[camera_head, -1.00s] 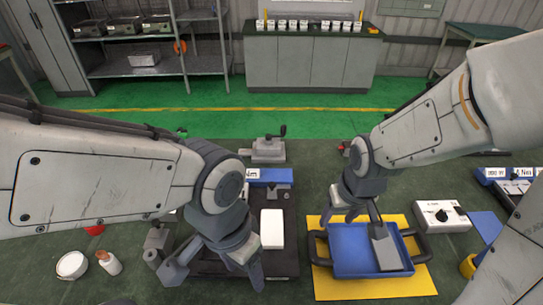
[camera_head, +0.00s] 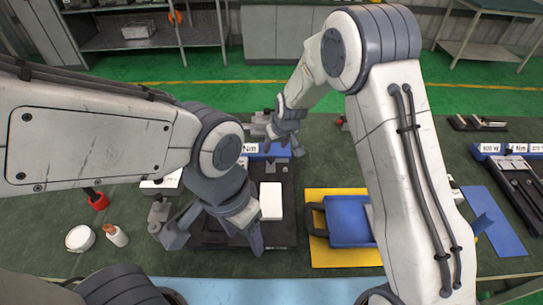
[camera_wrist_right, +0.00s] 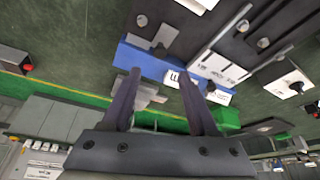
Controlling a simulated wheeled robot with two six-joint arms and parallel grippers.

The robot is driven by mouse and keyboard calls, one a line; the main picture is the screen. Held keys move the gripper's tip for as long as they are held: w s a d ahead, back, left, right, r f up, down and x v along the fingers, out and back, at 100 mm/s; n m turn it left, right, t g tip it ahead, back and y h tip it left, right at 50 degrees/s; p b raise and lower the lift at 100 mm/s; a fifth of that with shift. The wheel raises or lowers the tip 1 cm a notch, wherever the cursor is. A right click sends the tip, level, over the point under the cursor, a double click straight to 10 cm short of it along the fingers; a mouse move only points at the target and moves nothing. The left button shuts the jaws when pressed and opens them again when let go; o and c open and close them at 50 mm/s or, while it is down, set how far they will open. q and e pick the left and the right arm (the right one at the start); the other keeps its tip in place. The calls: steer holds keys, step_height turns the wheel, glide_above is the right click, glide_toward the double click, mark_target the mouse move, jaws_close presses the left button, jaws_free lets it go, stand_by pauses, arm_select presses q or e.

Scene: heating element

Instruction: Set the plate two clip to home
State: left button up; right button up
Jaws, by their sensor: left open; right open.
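A black plate (camera_head: 284,233) lies in the middle of the table with a white block (camera_head: 271,200) on it. A blue block (camera_head: 256,151) with a label reading "Nm" stands at its back edge, beside small grey parts (camera_head: 277,166). I cannot tell which part is the plate two clip. My right gripper (camera_head: 291,151) is open and empty above the back of this fixture. In the right wrist view, the blue block (camera_wrist_right: 150,62) shows between and beyond its fingers (camera_wrist_right: 160,76). My left gripper (camera_head: 210,243) is open and low over the plate's left side, hiding part of it.
A blue tray (camera_head: 347,236) on a yellow mat (camera_head: 345,258) is partly hidden by my right arm. A grey clamp device (camera_head: 262,125) stands behind the fixture. A white cup (camera_head: 80,238), a bottle (camera_head: 115,236) and a red cup (camera_head: 98,201) stand at left.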

mark_target(271, 158)
steer(key=p+x, duration=0.2)
steer(key=x, duration=0.7)
steer(key=shift+f, duration=0.25)
jaws_close()
steer(key=shift+w, duration=0.1)
stand_by(1.0)
